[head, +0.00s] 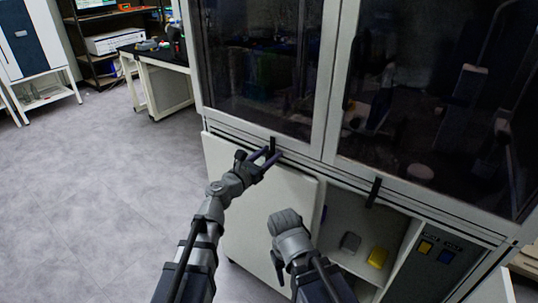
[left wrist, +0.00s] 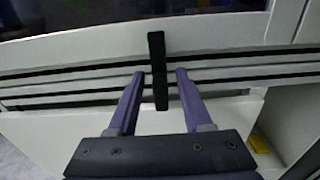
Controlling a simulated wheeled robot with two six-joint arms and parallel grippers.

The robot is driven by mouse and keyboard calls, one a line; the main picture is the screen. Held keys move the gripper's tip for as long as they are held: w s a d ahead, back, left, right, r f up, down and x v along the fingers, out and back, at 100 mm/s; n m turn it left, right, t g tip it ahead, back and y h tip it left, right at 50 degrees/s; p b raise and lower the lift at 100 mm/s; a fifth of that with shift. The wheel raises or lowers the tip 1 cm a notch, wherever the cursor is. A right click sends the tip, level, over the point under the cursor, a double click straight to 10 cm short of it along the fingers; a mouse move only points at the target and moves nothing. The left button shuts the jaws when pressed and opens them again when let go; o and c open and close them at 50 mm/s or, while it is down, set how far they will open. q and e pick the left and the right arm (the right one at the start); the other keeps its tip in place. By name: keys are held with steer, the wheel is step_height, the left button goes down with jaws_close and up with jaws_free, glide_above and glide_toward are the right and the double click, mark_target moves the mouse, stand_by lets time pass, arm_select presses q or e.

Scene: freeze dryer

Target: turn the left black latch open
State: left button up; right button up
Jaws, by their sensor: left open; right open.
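The left black latch (head: 272,145) stands upright on the white frame below the left glass door of the freeze dryer. In the left wrist view the latch (left wrist: 157,70) is a vertical black bar between the two purple fingers. My left gripper (head: 268,158) is open, with one finger on each side of the latch; I cannot tell whether either finger touches it. It also shows in the left wrist view (left wrist: 160,76). My right gripper (head: 285,222) hangs lower, in front of the cabinet, away from the latch; its fingers are mostly hidden.
A second black latch (head: 373,192) sits on the frame to the right, slightly tilted. A black-topped bench (head: 155,55) stands at the back left. The floor at left is clear.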

arm_select(q)
jaws_close()
steer(key=shift+m, duration=0.4)
stand_by(0.4)
steer(key=m, duration=0.4)
steer(key=shift+s+d, duration=0.2)
steer(key=m, duration=0.4)
steer(key=shift+s+d+f+m, duration=0.1)
steer(key=shift+d+f+m, duration=0.1)
steer(key=shift+m, duration=0.1)
steer(key=shift+s+f+m+b, duration=0.1)
steer(key=shift+m+b, duration=0.1)
steer(key=shift+m, duration=1.2)
steer(key=shift+w+f+m+b, duration=0.1)
steer(key=shift+m+b, duration=0.05)
steer(key=shift+m, duration=1.25)
steer(key=shift+s+f+m+b, duration=0.1)
steer(key=shift+m+b, duration=0.1)
steer(key=shift+m, duration=1.2)
